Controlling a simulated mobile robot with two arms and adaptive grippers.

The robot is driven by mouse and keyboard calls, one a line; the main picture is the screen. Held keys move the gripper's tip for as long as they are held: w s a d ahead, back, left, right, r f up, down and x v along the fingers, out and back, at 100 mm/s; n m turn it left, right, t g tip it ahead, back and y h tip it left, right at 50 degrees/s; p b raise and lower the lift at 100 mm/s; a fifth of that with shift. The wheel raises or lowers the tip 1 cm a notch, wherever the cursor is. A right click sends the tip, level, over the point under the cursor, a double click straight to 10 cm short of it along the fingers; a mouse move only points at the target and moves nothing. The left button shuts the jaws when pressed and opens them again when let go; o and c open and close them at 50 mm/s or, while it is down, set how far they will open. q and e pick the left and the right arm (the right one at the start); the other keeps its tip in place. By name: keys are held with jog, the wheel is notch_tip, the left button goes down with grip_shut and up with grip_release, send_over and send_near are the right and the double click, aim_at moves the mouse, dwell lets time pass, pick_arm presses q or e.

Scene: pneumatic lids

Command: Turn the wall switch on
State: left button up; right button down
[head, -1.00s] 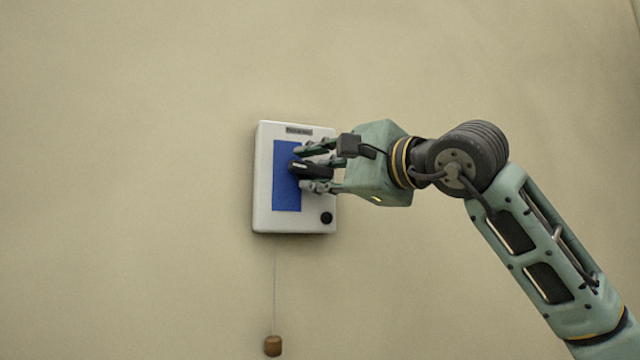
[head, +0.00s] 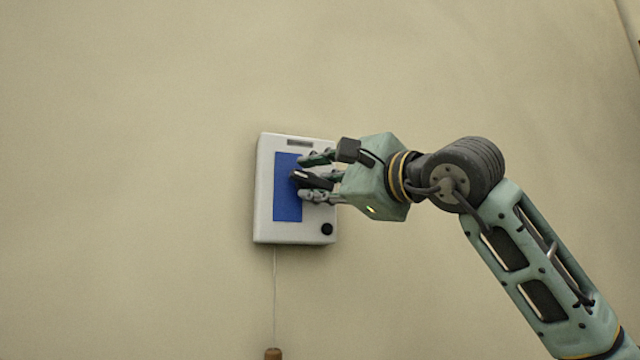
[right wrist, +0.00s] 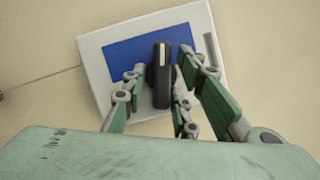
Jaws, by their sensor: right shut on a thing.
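The wall switch is a white box (head: 264,190) with a blue panel (head: 287,205), fixed to the beige wall. A black knob (head: 312,181) stands out from the panel. The fingers hide part of the panel's right side. My left gripper is not in view.
A small black round button (head: 327,229) is at the box's lower right, and a grey label strip (head: 300,142) at its top. A thin cord hangs below the box to a brown wooden pull (head: 273,354). The wall around is bare.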

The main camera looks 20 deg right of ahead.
jog(key=shift+s+d+r, duration=0.1)
jog(key=shift+s+r, duration=0.1)
jog(key=shift+r, duration=0.3)
jog(key=c, duration=1.8)
grip_release()
jog(key=shift+o, duration=0.6)
jog(key=shift+w+f, duration=0.1)
jog(key=shift+f, duration=0.05)
jog(key=shift+a, duration=0.2)
jog(key=shift+f, duration=0.1)
jog(key=v, duration=1.2)
